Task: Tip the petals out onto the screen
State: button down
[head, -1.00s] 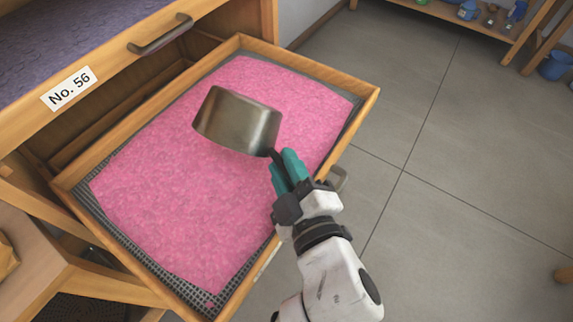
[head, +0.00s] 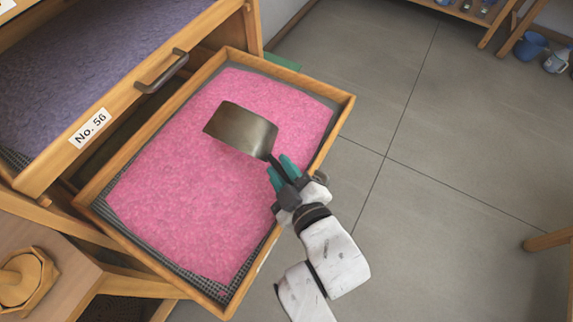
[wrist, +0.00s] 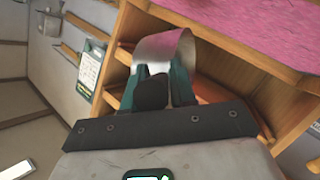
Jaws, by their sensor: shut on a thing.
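A metal scoop (head: 240,130) is held over an open wooden drawer, tilted so that its broad grey outer face shows; I cannot see into it. My gripper (head: 279,174), with teal fingers, is shut on its dark handle. In the wrist view the scoop (wrist: 166,46) shows just past the fingers. Pink petals (head: 190,200) lie in a wide layer over the drawer. The dark mesh screen (head: 155,257) shows bare along the layer's edges. No falling petals are visible.
The drawer's wooden rim (head: 345,103) surrounds the petals. Above it at left is another drawer with purple contents (head: 75,75) and a "No. 56" label (head: 90,128). A wooden object (head: 22,275) sits on a surface at lower left. Grey floor (head: 430,170) at right is open.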

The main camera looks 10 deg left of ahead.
jog(key=w+d+r+m+g+y+p, duration=0.2)
jog(key=w+m+g+p, duration=0.7)
jog(key=p, duration=0.6)
jog(key=shift+w+d+r+g+p, duration=0.35)
jog(key=shift+d+r+g, duration=0.45)
jog(key=shift+g, duration=0.4)
jog(key=shift+s+r, duration=0.1)
